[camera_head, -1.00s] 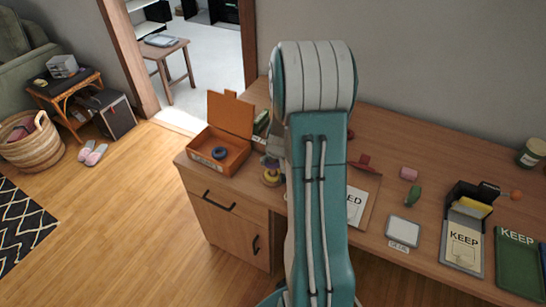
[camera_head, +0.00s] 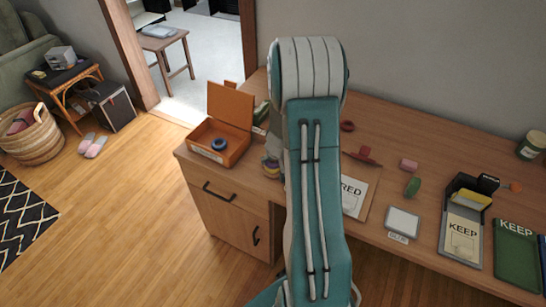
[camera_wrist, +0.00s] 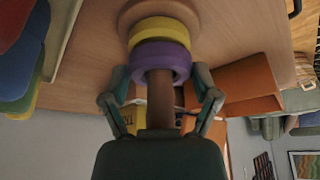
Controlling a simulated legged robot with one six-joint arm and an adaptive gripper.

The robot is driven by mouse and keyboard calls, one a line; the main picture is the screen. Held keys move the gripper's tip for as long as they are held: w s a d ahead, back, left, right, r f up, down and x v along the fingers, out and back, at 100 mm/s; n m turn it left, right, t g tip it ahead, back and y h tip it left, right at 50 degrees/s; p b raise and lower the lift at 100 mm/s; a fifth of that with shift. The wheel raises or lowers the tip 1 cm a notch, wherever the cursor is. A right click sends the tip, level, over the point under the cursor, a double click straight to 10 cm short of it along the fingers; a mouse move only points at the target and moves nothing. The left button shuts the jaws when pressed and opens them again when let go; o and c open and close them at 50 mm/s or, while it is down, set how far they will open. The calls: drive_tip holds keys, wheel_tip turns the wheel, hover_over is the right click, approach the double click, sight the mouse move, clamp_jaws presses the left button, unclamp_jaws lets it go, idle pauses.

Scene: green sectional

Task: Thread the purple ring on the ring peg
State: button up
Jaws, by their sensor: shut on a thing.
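The purple ring (camera_wrist: 160,60) is around the brown ring peg (camera_wrist: 160,100) in the wrist view, right against or just above a yellow ring (camera_wrist: 160,31). The peg's round wooden base (camera_wrist: 126,14) shows behind them. My gripper (camera_wrist: 162,84) has one finger on each side of the purple ring and is shut on it; the exact contact points are hard to see. In the head view, the yellow ring (camera_head: 270,172) stands beside my arm, which hides most of the peg and the gripper.
An open orange box (camera_head: 236,155) with a blue ring (camera_head: 219,144) stands left of the peg on the desk. A red ring (camera_head: 347,126) lies right of my arm. Coloured books (camera_wrist: 20,60) stand close by in the wrist view. A black holder (camera_head: 462,225) is farther right.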

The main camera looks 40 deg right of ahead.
drive_tip(key=shift+f, duration=0.1)
drive_tip(key=o, duration=0.7)
drive_tip(key=v, duration=1.2)
idle(0.4)
